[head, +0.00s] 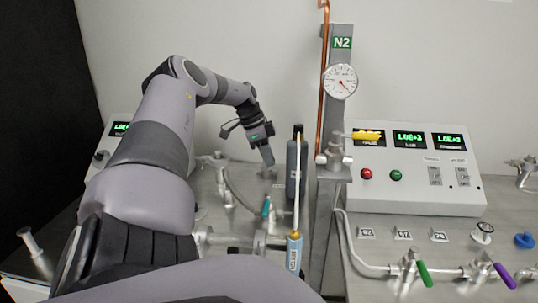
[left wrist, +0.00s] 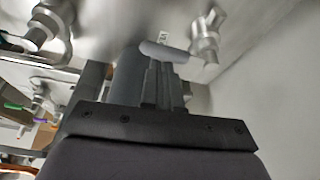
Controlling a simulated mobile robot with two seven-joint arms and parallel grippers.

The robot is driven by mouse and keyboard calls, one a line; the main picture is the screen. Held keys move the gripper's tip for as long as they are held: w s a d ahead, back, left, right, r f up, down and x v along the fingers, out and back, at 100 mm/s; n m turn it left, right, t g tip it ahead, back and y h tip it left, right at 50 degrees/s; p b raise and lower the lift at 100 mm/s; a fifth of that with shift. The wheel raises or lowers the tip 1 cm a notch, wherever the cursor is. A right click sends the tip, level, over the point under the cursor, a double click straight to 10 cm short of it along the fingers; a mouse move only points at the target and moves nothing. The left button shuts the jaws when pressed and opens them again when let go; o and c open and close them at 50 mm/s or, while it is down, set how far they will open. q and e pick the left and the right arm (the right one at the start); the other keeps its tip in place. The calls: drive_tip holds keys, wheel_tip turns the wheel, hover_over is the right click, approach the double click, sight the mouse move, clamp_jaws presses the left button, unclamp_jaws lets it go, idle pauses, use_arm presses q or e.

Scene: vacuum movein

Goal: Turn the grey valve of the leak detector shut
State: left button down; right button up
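A grey rounded piece (left wrist: 165,52), likely the grey valve handle, lies across just beyond the fingertips. I cannot tell whether they touch it. A metal fitting (left wrist: 205,42) stands right of the fingers in that view. The leak detector's valve is not clear in the head view, where the gripper and arm cover that area. My right gripper is not in view.
A grey post with an N2 label (head: 342,43) and a round gauge (head: 340,82) stands right of the cylinder. A control box (head: 415,185) and valves with green (head: 424,273) and purple (head: 504,275) handles are further right. A teal-handled valve (head: 266,207) is below the gripper.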

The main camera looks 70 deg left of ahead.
use_arm(q)
drive_tip(key=shift+s+d+f+p, duration=0.1)
drive_tip(key=shift+s+f+p, duration=0.1)
drive_tip(key=shift+s+p, duration=0.55)
drive_tip(key=shift+r+p, duration=0.35)
drive_tip(key=shift+r, duration=0.05)
drive_tip(key=w+p+v, duration=0.1)
drive_tip(key=v, duration=0.8)
drive_tip(key=shift+r, duration=0.45)
